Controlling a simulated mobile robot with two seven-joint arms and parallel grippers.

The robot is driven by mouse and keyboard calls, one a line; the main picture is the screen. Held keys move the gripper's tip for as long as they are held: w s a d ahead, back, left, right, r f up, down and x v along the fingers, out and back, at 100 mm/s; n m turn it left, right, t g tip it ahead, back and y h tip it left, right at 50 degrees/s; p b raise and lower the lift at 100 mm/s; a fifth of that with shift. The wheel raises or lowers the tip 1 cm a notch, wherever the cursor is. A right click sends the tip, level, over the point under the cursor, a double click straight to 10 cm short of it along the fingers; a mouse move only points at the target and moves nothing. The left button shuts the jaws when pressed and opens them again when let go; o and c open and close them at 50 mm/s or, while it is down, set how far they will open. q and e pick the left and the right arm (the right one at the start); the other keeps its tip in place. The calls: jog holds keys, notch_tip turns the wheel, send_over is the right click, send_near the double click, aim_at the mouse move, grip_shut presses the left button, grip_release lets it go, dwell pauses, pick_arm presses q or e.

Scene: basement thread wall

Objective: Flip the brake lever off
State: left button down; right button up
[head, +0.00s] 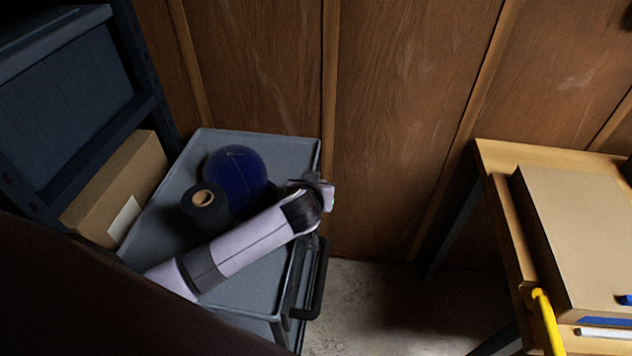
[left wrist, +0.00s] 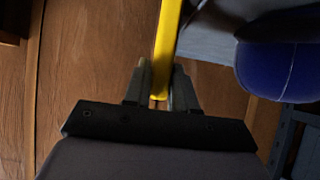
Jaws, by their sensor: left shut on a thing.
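In the left wrist view, a yellow bar (left wrist: 167,45), which looks like the brake lever, runs down from the top edge to between my gripper's fingers. My left gripper (left wrist: 159,90) is shut on the bar's near end, one dark finger on each side. In the head view, my left arm reaches across the grey cart (head: 256,300), and its wrist is at the cart's right edge. The fingers and the held bar cannot be made out there. My right gripper is in neither view.
A dark blue ball (head: 235,174) and a black spool (head: 205,207) sit on the cart beside my arm. A cardboard box (head: 120,190) is on the left shelf. A wooden table (head: 497,205) with a large box (head: 575,230) stands right. Bare floor (head: 375,305) lies between.

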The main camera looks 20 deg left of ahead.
pick_arm(q)
jog(key=shift+s, duration=0.25)
dwell(0.3)
jog(key=c, duration=1)
grip_release()
jog(key=v, duration=0.7)
jog(key=shift+s+f, duration=0.1)
